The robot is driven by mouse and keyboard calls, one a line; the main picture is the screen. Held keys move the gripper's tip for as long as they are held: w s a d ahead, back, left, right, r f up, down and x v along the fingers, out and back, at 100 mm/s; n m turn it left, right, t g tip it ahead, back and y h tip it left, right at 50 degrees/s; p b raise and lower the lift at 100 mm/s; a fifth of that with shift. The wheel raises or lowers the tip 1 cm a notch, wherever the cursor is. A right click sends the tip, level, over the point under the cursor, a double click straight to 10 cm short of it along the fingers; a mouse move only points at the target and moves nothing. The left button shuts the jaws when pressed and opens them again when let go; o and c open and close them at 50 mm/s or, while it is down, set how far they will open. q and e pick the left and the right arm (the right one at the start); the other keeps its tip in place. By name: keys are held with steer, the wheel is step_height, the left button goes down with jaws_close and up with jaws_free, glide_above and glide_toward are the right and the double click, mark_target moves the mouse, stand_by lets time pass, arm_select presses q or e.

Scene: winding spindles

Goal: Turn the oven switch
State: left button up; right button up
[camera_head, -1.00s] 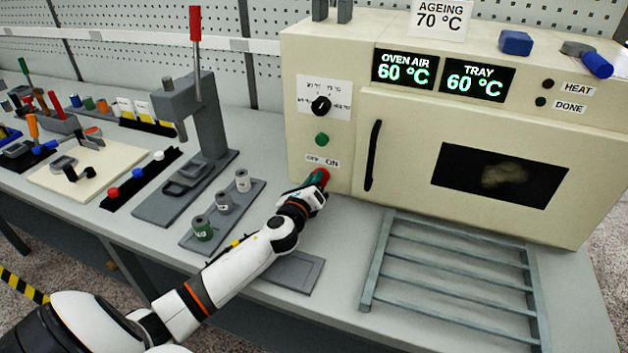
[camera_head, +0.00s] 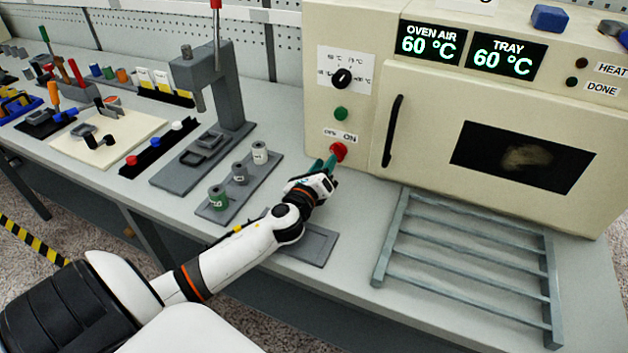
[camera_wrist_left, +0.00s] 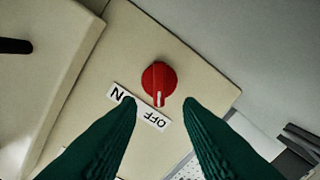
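The oven switch is a red round knob (camera_head: 339,151) low on the oven's left panel, just below the OFF/ON label. In the left wrist view the knob (camera_wrist_left: 158,78) has a white pointer mark aimed towards the OFF side of the label (camera_wrist_left: 141,107). My left gripper (camera_head: 327,164) is at the lower left of the knob in the head view. In the left wrist view its two dark green fingers (camera_wrist_left: 160,103) are spread, with a gap between the tips, and nothing is held. The tips look short of the knob. My right gripper is out of view.
The oven (camera_head: 413,88) has a green button (camera_head: 341,114) and black dial (camera_head: 342,78) above the switch, and a door handle (camera_head: 393,130) to the right. A grey rack (camera_head: 467,290) lies in front. A spool tray (camera_head: 210,213) and grey press (camera_head: 232,85) stand left.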

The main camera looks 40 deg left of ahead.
arm_select(q)
steer(key=v, duration=0.7)
steer(key=shift+s+b, duration=0.2)
steer(key=shift+b, duration=0.2)
